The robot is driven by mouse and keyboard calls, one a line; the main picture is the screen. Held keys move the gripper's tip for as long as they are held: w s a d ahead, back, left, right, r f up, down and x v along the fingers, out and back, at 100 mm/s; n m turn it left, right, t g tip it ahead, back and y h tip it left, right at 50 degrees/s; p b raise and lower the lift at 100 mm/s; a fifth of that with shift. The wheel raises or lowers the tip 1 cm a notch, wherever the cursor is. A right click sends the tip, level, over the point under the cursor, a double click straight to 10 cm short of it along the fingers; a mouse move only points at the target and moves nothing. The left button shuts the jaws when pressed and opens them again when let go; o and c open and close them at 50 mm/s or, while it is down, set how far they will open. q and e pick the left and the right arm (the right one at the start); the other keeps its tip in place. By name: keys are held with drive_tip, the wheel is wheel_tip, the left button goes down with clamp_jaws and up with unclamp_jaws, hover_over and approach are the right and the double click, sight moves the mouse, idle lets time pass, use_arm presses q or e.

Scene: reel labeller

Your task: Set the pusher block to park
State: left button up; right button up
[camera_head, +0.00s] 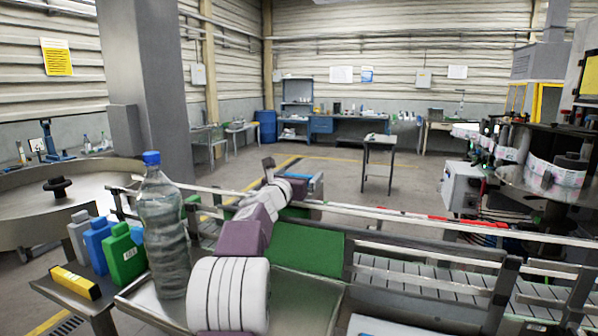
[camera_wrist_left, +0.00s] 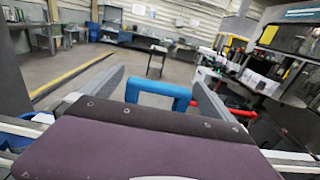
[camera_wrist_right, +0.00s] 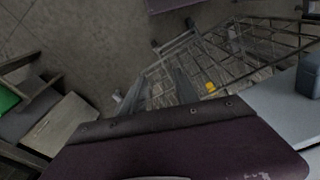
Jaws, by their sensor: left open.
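I take a blue U-shaped handle (camera_wrist_left: 160,88) to be on the pusher block; the frames do not clearly show which part is the block. In the left wrist view it lies ahead, between the two spread fingers of my left gripper (camera_wrist_left: 156,84). In the head view a bit of blue (camera_head: 317,186) shows beside my left gripper (camera_head: 286,178), which is open. Whether the fingers touch the handle cannot be told. My right gripper (camera_wrist_right: 163,82) shows only in its wrist view, its fingers a little apart with nothing between them, over the floor.
A tall clear bottle (camera_head: 166,235) with a blue cap stands at the left front, near green (camera_head: 124,254) and blue (camera_head: 97,243) containers. A green panel (camera_head: 305,248) lies by the railed conveyor (camera_head: 430,280). A red bar (camera_head: 468,223) runs behind it. A wire rack (camera_wrist_right: 235,55) is near my right gripper.

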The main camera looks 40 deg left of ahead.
use_arm(q)
drive_tip(key=shift+w, duration=0.25)
